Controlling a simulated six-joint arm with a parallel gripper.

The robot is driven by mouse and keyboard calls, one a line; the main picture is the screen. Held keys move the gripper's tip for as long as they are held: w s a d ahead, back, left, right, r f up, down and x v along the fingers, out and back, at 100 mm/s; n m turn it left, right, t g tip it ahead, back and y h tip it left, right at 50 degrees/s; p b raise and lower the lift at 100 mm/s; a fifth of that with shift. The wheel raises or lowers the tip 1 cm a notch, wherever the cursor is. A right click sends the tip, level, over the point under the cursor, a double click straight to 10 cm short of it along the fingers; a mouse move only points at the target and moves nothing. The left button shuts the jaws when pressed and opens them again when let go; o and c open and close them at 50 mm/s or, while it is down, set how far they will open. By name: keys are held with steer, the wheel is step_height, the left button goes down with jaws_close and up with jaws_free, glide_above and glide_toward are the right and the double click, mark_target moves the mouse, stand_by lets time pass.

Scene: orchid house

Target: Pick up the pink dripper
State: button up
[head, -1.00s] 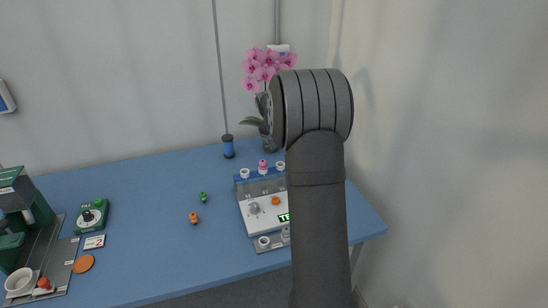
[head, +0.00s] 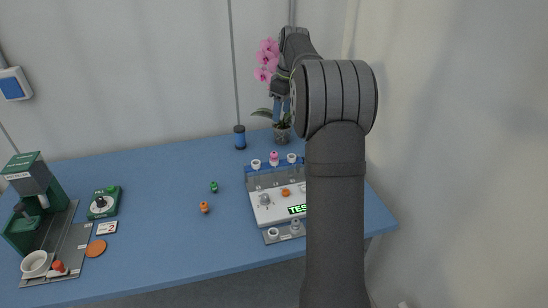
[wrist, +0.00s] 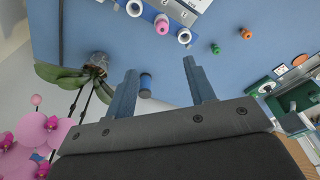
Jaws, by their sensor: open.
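The pink dripper (head: 274,158) stands in the blue rack at the back of the test station, between two white pieces. In the wrist view the pink dripper (wrist: 162,24) is at the top, beyond my fingertips and between the same white pieces. My gripper (wrist: 160,69) is open with nothing between its fingers. In the head view my gripper (head: 281,108) hangs over the back of the table, in front of the orchid and above the rack, apart from the dripper.
A green dripper (head: 214,187) and an orange dripper (head: 204,207) stand left of the station (head: 270,211). A green machine (head: 32,184) stands far left.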

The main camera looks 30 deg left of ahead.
glide_above(274, 153)
steer(key=f, duration=1.1)
steer(key=shift+w+d+f, duration=0.2)
steer(key=shift+d+f, duration=0.1)
steer(key=shift+d, duration=0.1)
steer(key=shift+s+a+f, duration=0.1)
steer(key=shift+a+f, duration=0.05)
steer(key=shift+f, duration=1.25)
steer(key=shift+s+a+f, duration=0.1)
steer(key=shift+a+f, duration=0.05)
steer(key=shift+f, duration=1.2)
steer(key=c, duration=1.1)
